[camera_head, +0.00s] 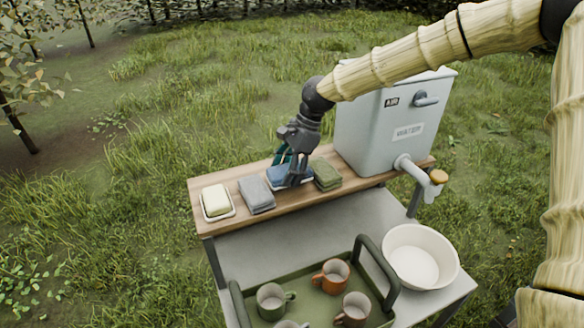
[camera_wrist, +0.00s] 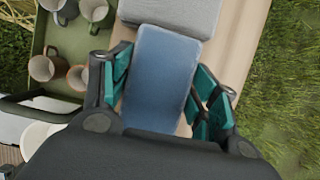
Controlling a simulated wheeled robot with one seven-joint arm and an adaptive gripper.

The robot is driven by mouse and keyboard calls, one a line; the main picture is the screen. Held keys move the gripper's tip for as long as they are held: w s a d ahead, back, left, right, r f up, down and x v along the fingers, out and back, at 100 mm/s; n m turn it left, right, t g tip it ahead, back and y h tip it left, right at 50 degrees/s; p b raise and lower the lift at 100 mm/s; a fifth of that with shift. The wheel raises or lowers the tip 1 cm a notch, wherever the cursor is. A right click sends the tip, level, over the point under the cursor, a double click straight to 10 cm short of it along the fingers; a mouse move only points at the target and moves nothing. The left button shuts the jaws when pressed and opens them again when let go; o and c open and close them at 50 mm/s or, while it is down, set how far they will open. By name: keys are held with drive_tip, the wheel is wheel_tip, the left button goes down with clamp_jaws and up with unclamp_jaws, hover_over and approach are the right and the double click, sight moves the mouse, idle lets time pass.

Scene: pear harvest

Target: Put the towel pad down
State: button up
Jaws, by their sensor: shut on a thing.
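My gripper (camera_head: 289,170) is over the wooden shelf, shut on a blue towel pad (camera_head: 276,178). The wrist view shows the blue pad (camera_wrist: 160,75) lying flat between the teal fingers, which are on its two long sides. The pad is at or just above the shelf top; I cannot tell whether it touches. Its near end is hidden by my gripper in the wrist view. A grey towel pad (camera_head: 256,194) lies to its left, and a green towel pad (camera_head: 326,175) to its right.
The wooden shelf (camera_head: 240,222) also holds a soap bar (camera_head: 216,199) on a dish at left and a grey water tank (camera_head: 378,125) with a tap at right. Below are a green tray (camera_head: 318,290) with several mugs and a white basin (camera_head: 420,257).

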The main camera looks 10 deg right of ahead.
drive_tip(key=o, duration=0.9)
drive_tip(key=shift+r, duration=0.1)
drive_tip(key=shift+r, duration=0.4)
drive_tip(key=shift+w+d+r+b, duration=0.15)
drive_tip(key=shift+r+b, duration=0.15)
drive_tip(key=shift+r, duration=0.3)
drive_tip(key=b+v, duration=0.3)
drive_tip(key=v, duration=0.8)
drive_tip(key=shift+b, duration=0.4)
